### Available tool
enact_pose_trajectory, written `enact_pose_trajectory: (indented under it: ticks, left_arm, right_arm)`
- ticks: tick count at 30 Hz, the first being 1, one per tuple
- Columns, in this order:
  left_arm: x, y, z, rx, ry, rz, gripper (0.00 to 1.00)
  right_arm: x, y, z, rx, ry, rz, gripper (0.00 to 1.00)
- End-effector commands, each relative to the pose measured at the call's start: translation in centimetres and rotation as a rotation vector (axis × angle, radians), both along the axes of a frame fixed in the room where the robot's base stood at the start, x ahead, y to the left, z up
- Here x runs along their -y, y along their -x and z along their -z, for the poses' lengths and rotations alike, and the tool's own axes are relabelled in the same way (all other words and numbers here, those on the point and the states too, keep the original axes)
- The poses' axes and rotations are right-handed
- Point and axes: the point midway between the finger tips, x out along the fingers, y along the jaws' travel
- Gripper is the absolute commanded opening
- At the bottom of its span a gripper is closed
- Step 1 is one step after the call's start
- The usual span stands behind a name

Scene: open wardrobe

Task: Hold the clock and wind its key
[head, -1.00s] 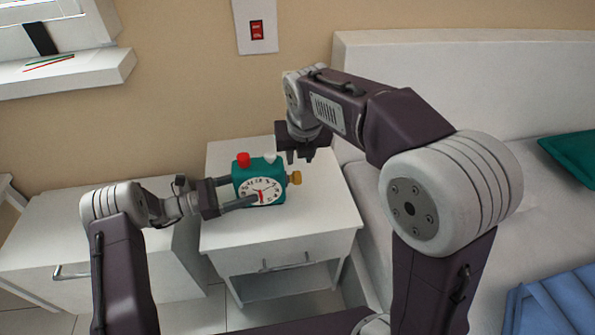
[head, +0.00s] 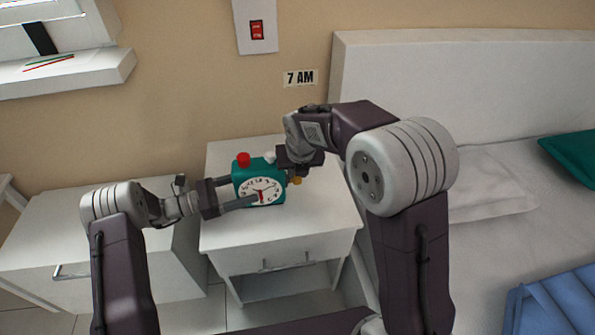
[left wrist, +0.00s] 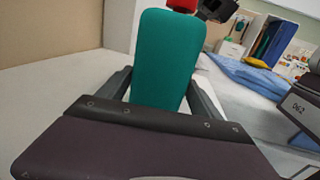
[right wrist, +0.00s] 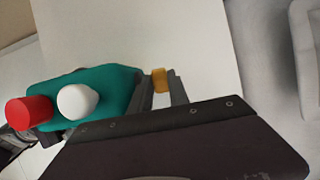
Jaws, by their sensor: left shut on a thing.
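The teal clock (head: 272,194) has a white dial facing front, a red knob (head: 243,159) and a white knob (head: 269,157) on top. It is upright at the nightstand top (head: 310,218). My left gripper (head: 242,192) is shut on the clock, one finger across its front and one behind. In the left wrist view the clock's teal side (left wrist: 167,60) fills the space between the fingers. The yellow key (head: 297,181) sticks out from the clock's right side. My right gripper (right wrist: 162,88) has its fingers either side of the key (right wrist: 159,79); whether they grip it is unclear.
A second white cabinet (head: 90,235) stands left of the nightstand. A bed with a white headboard (head: 450,90) and a blue blanket (head: 560,300) is at the right. A "7 AM" sign (head: 301,78) and a red switch (head: 257,30) are on the wall.

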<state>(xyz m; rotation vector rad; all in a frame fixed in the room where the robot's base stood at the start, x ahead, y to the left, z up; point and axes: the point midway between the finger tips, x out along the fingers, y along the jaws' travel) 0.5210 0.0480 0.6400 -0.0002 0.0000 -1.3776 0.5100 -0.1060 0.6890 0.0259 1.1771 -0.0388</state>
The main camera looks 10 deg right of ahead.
Motion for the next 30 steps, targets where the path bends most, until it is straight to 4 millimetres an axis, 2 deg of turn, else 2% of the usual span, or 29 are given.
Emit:
enact_pose_trajectory:
  ticks: [5, 18, 30]
  left_arm:
    - [0.0, -0.1, 0.0, 0.001, 0.000, -0.003, 0.42]
    - [-0.1, -0.1, 0.0, 0.001, 0.000, -0.003, 0.42]
    - [-0.1, -0.1, 0.0, 0.001, 0.000, -0.003, 0.42]
  right_arm:
    - [0.1, -0.3, -0.1, -0.028, 0.001, 0.004, 0.00]
    - [0.1, -1.4, 0.1, -0.350, -0.015, 0.004, 0.00]
    - [0.1, -1.4, 0.0, -0.417, -0.018, 0.000, 0.00]
